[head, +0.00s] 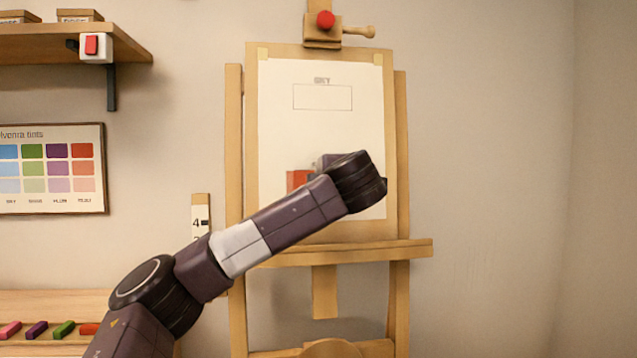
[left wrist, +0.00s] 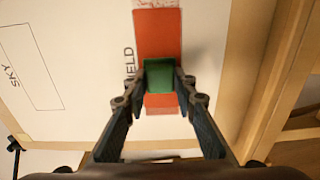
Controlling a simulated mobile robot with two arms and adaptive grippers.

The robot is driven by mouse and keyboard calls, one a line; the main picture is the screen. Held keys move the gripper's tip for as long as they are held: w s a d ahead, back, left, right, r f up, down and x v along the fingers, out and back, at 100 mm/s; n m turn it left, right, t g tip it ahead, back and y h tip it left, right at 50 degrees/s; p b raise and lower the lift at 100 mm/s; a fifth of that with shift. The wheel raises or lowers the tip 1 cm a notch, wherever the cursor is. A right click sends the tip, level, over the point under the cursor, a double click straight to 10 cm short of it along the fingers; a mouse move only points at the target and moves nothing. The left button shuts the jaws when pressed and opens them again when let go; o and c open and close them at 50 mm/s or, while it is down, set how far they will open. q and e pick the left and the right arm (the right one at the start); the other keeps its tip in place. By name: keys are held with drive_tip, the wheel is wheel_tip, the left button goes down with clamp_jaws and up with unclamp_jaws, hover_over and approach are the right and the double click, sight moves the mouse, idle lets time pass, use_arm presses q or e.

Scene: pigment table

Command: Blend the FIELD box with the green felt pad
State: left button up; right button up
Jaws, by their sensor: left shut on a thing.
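My left gripper (left wrist: 160,82) is shut on the green felt pad (left wrist: 159,74), in front of the sheet of paper (head: 322,130). The FIELD box (left wrist: 158,32) shows as an orange-red filled strip, with red on both sides of the pad. The pad overlaps the strip; I cannot tell if it touches the paper. In the head view only a small part of the FIELD box (head: 298,179) shows, because my left arm hides the rest, the pad and the fingers. My right gripper is not in view.
The SKY box (left wrist: 30,67) is an empty outline higher on the paper. The wooden easel (head: 402,160) frames the sheet, with a ledge (head: 410,249) below. A table (head: 30,301) at lower left holds several coloured sticks. A tints chart (head: 50,168) hangs left.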

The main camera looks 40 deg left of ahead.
use_arm(q)
drive_tip(key=shift+w+d+p, duration=0.35)
drive_tip(key=shift+w+d, duration=0.45)
drive_tip(key=shift+w, duration=0.15)
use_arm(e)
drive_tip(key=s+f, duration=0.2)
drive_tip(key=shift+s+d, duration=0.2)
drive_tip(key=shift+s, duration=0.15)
use_arm(q)
drive_tip(key=shift+d, duration=0.1)
drive_tip(key=w+d+p, duration=0.1)
drive_tip(key=w+d, duration=0.2)
drive_tip(key=w, duration=0.1)
drive_tip(key=shift+d, duration=0.2)
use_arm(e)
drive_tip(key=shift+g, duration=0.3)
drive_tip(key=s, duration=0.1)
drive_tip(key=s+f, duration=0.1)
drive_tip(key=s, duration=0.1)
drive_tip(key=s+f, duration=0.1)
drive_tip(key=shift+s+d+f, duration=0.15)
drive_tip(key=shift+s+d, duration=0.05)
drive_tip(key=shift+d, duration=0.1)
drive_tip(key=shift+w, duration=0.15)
